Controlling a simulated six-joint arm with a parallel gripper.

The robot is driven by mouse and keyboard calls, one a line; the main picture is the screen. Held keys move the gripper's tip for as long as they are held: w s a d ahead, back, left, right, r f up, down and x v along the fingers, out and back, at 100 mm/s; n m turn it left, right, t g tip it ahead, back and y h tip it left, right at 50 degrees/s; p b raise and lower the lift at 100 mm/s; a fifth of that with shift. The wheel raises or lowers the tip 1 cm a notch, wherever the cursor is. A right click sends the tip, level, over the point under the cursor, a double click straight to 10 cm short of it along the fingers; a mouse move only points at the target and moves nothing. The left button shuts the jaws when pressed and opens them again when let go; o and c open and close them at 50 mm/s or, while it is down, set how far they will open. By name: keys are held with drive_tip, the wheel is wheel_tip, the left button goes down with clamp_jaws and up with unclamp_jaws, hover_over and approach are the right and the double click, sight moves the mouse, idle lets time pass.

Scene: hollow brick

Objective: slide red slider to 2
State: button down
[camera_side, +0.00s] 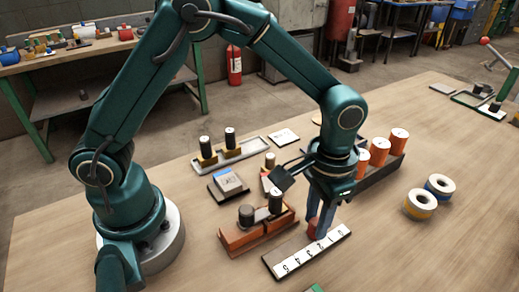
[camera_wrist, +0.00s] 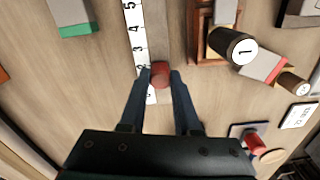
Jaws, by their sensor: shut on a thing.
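The red slider (camera_wrist: 160,76) is a round red knob on a grey track beside a white number strip (camera_wrist: 138,35). In the side view the red slider (camera_side: 312,228) sits low between my fingers, and the strip (camera_side: 318,246) runs diagonally in front, with 0 at the right end and 5 toward the left. My gripper (camera_wrist: 161,78) points down with one finger on each side of the knob, shut on it.
A wooden block with dark cylinders (camera_side: 247,218) stands just left of the track. A dark rack with orange cylinders (camera_side: 380,153) stands behind my gripper. Two tape rolls (camera_side: 420,204) lie at right. A green-edged block (camera_wrist: 73,15) lies beside the strip. The front right table is clear.

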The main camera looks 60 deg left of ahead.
sight(315, 223)
drive_tip(key=shift+s+d+r, duration=0.1)
drive_tip(key=shift+s, duration=0.2)
drive_tip(key=c, duration=0.6)
unclamp_jaws()
drive_tip(key=shift+r, duration=2.5)
